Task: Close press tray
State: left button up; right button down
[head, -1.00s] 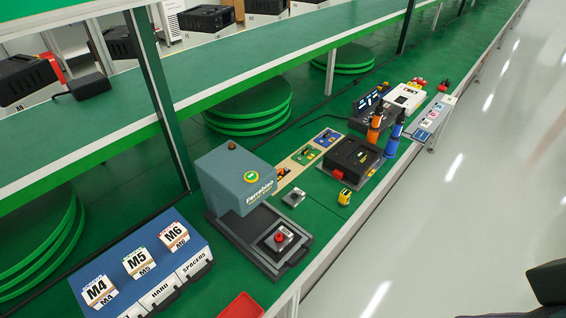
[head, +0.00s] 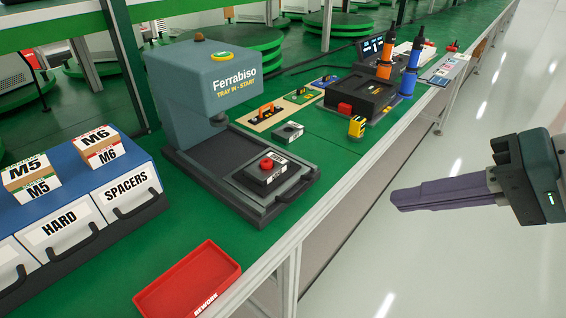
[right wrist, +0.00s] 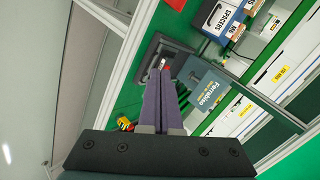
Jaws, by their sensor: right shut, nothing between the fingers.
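The blue-grey press (head: 205,85), marked Ferrabiso, stands on the green bench. Its dark tray (head: 225,158) is pulled out toward the bench's front edge, with a handle (head: 294,188) at its front end. A dark block with a red knob (head: 266,168) sits on the tray. My right gripper (head: 398,200) is at the right, over the floor beyond the bench edge, shut and empty, clear of the tray. In the right wrist view its purple fingers (right wrist: 158,100) point toward the press and partly cover the tray (right wrist: 150,50). My left gripper is not in view.
A red rework bin (head: 190,280) lies in front of the tray. A blue bin unit (head: 75,215) with labelled drawers stands at the left. A small grey block (head: 288,132), a yellow tape measure (head: 357,126) and orange and blue drivers (head: 385,62) stand behind. The floor at right is clear.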

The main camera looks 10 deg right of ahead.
jog(key=w+d+f+m+t+y+b, duration=0.1)
jog(key=w+d+f+m+t+b, duration=0.15)
jog(key=f+b, duration=0.55)
jog(key=w+d+f+m+t+y+b, duration=0.15)
jog(key=w+f+b, duration=0.3)
jog(key=b, duration=1.05)
send_near(278, 175)
jog(key=shift+s+f+m+t+y, duration=0.1)
jog(key=shift+f+m+t+y, duration=0.1)
jog(key=shift+f, duration=0.35)
jog(key=shift+s+f+m+t+y, duration=0.1)
jog(key=shift+s+f+t, duration=0.1)
jog(key=shift+f, duration=0.3)
jog(key=shift+w, duration=0.1)
jog(key=b+x, duration=0.2)
jog(key=x, duration=0.1)
jog(key=b+x, duration=0.3)
jog(key=r+b+x, duration=0.1)
jog(key=b+x, duration=0.1)
jog(key=x, duration=0.2)
jog(key=shift+w+r, duration=0.15)
jog(key=w+a+b, duration=0.2)
jog(key=w+b, duration=0.1)
jog(key=shift+w+a+r, duration=0.3)
jog(key=shift+a, duration=0.1)
jog(key=shift+f, duration=0.1)
jog(key=shift+a+f, duration=0.1)
